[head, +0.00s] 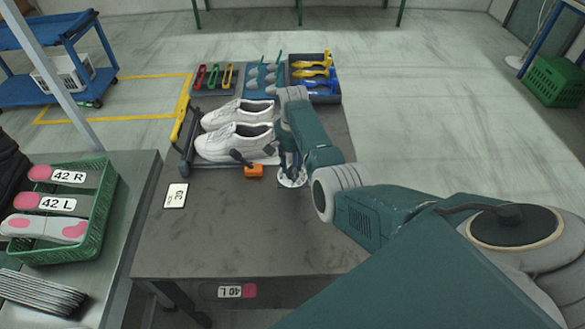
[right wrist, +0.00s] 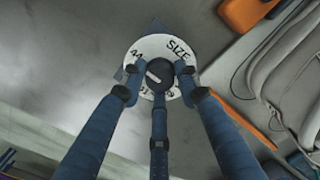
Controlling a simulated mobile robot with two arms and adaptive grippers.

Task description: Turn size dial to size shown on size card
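The size dial (head: 292,178) is a white disc on the table, under my right gripper. In the right wrist view the dial (right wrist: 150,46) shows "SIZE" at upper right and "44" at left; lower figures are partly hidden. Its dark knob (right wrist: 160,71) has a white mark at its left side. My right gripper (right wrist: 159,74) is open around the knob, its fingers on either side and one below, with small gaps visible. The size card (head: 175,196) lies left of the dial, its number sideways and too small to read surely. My left gripper is out of view.
White shoes (head: 236,142) stand on a rack behind the dial, beside an orange block (head: 254,171). Trays of tools (head: 315,70) are at the back. A green crate (head: 117,200) with "42 R" and "42 L" items is at left. The table front (head: 250,240) is clear.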

